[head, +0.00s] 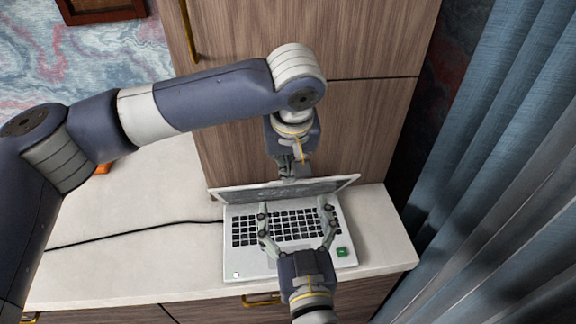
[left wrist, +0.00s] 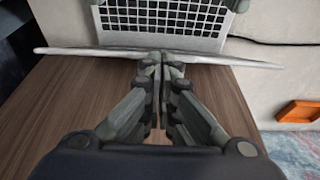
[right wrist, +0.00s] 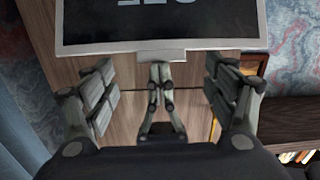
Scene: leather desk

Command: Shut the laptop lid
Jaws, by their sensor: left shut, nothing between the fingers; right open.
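The laptop (head: 233,262) stands open on the desk, keyboard facing the front. Its lid (head: 330,186) is raised and seen nearly edge-on; the lid's screen with text shows in the right wrist view (right wrist: 90,25). My left gripper (head: 290,172) is shut and empty behind the lid, its fingertips at the lid's top edge. In the left wrist view (left wrist: 162,60) the fingertips overlap the thin lid edge (left wrist: 90,51); I cannot tell whether they touch. My right gripper (head: 295,207) is open and empty above the keyboard, fingers spread, facing the screen.
A black cable (head: 130,233) runs left from the laptop across the pale desktop (head: 150,270). An orange object (head: 102,168) lies at the left, partly behind my left arm. A wooden cabinet (head: 365,125) stands close behind the laptop. Blue curtains (head: 490,150) hang at the right.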

